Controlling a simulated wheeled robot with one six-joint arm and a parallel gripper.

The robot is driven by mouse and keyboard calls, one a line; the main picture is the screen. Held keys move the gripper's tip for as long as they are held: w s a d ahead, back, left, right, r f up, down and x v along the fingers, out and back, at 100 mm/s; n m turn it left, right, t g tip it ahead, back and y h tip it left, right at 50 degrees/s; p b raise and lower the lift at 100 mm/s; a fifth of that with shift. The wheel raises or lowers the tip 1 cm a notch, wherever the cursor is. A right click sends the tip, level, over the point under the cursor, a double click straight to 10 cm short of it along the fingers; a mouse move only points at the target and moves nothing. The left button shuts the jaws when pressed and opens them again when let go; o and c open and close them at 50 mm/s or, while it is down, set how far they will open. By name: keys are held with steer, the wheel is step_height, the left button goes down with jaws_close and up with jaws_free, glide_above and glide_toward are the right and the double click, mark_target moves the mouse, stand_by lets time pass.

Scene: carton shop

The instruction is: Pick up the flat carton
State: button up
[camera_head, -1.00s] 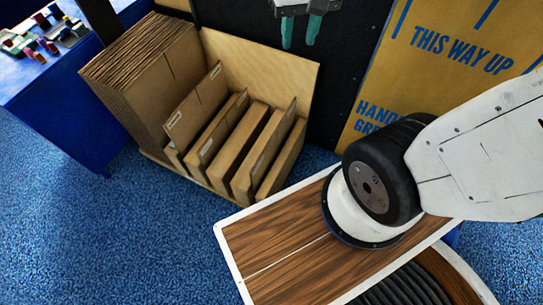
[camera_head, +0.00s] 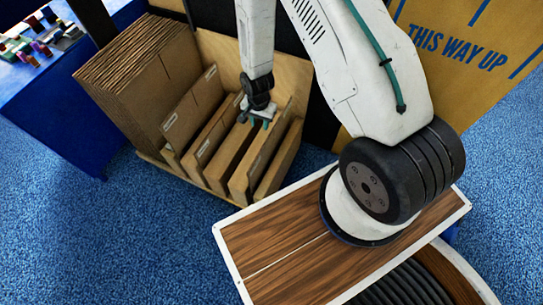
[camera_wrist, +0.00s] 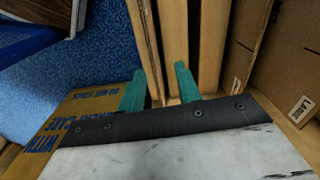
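Several brown flat cartons stand on edge in a wooden rack, some with white labels; one flat carton (camera_head: 263,152) is just below my gripper. My gripper (camera_head: 254,118) is over the rack's right half, pointing down, its teal fingers apart. In the wrist view, my gripper (camera_wrist: 160,85) has its fingers spread, and narrow carton edges (camera_wrist: 148,40) run between and beside them. I cannot tell which carton lies exactly between the fingertips, or whether they touch it. A labelled carton (camera_wrist: 285,75) stands to the right in the wrist view.
The rack's plywood back (camera_head: 293,75) rises close behind my gripper. A thick stack of folded cardboard (camera_head: 140,70) fills the rack's left side. A blue table (camera_head: 50,110) with small items is at far left. A yellow printed panel (camera_head: 460,80) stands at right. Blue carpet is clear in front.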

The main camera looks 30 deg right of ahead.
mark_target(263, 146)
steer(key=shift+m, duration=0.4)
steer(key=s+f, duration=0.1)
steer(key=f, duration=0.8)
steer(key=s+f, duration=0.1)
steer(key=f, duration=0.4)
steer(key=shift+s+a, duration=0.15)
steer(key=shift+s, duration=0.15)
jaws_close()
